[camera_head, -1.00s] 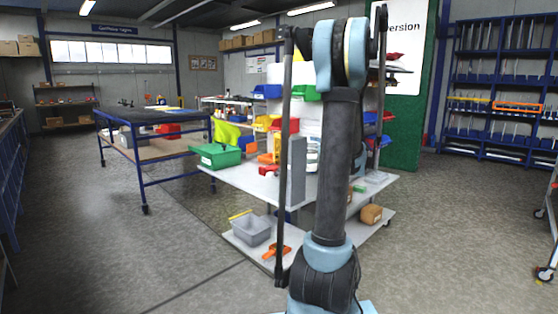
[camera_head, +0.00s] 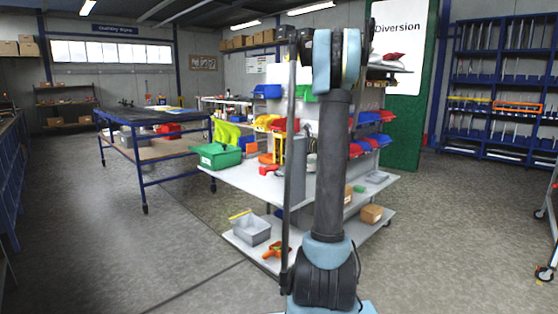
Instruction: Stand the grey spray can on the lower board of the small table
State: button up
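The small table has a pale top (camera_head: 240,180) and a pale lower board (camera_head: 250,252) close to the floor. A grey tray (camera_head: 250,229) and an orange hand scoop (camera_head: 276,250) are on the left part of the lower board. My raised arm stands in front of the table and hides its middle. I cannot make out the grey spray can for certain; a small greyish shape shows between my arm's parts above the tabletop, too covered to name. My gripper does not show in the head view.
A green crate (camera_head: 217,156) stands on the tabletop's left corner. A cardboard box (camera_head: 371,214) is on the lower board's right side. A blue-framed workbench (camera_head: 143,175) stands at left. A blue rack (camera_head: 503,80) is at right. Floor in front of the table is clear.

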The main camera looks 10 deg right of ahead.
jog(key=x, duration=0.5)
jog(key=shift+w+d, duration=0.1)
jog(key=shift+w, duration=0.05)
grip_shut()
